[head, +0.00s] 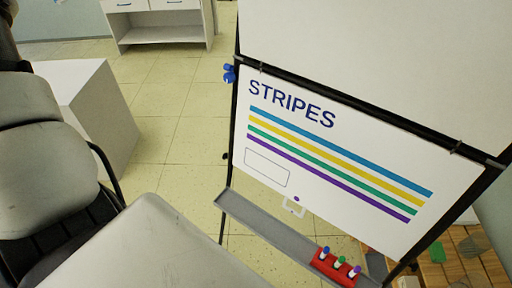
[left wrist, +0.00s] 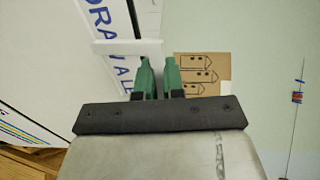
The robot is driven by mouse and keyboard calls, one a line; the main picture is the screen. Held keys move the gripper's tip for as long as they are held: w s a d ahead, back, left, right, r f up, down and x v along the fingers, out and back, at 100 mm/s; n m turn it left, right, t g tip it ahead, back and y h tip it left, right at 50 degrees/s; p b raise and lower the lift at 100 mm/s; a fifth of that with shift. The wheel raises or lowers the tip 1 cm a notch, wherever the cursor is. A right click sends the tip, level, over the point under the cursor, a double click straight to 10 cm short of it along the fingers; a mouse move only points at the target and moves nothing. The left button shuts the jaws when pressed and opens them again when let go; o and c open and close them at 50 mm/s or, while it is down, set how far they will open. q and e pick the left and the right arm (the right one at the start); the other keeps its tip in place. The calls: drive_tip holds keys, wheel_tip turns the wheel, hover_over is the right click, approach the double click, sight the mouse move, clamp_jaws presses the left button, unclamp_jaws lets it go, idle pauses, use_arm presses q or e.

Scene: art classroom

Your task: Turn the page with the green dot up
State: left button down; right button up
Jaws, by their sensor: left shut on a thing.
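The flip chart stands at the right of the head view, with the STRIPES page (head: 335,155) hanging below its black ring bar (head: 370,112). That page has a purple dot (head: 296,199) at its lower edge, by a white tab (head: 292,208). A blank white sheet (head: 385,55) extends above the bar. In the left wrist view, a white page with partly hidden blue lettering (left wrist: 108,22) is at upper left, with a white tab (left wrist: 125,46) beside it. My left gripper (left wrist: 159,68) is shut on this tab. No green dot is visible. My right gripper is out of view.
A grey ledge (head: 265,228) under the chart carries a red holder (head: 336,268) with several markers. A white block (head: 95,110) and a white cabinet (head: 165,25) stand at left. A brown picture of houses (left wrist: 203,73) is on the wall. Tiled floor (head: 170,150) lies open between.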

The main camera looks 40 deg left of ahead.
use_arm(q)
drive_tip(key=shift+w+f, duration=0.2)
drive_tip(key=shift+w, duration=2.1)
drive_tip(key=shift+w+f, duration=0.15)
drive_tip(key=shift+w, duration=2.1)
drive_tip(key=shift+r, duration=0.1)
drive_tip(key=c, duration=1.6)
unclamp_jaws()
drive_tip(key=o, duration=0.4)
drive_tip(key=shift+s, duration=0.1)
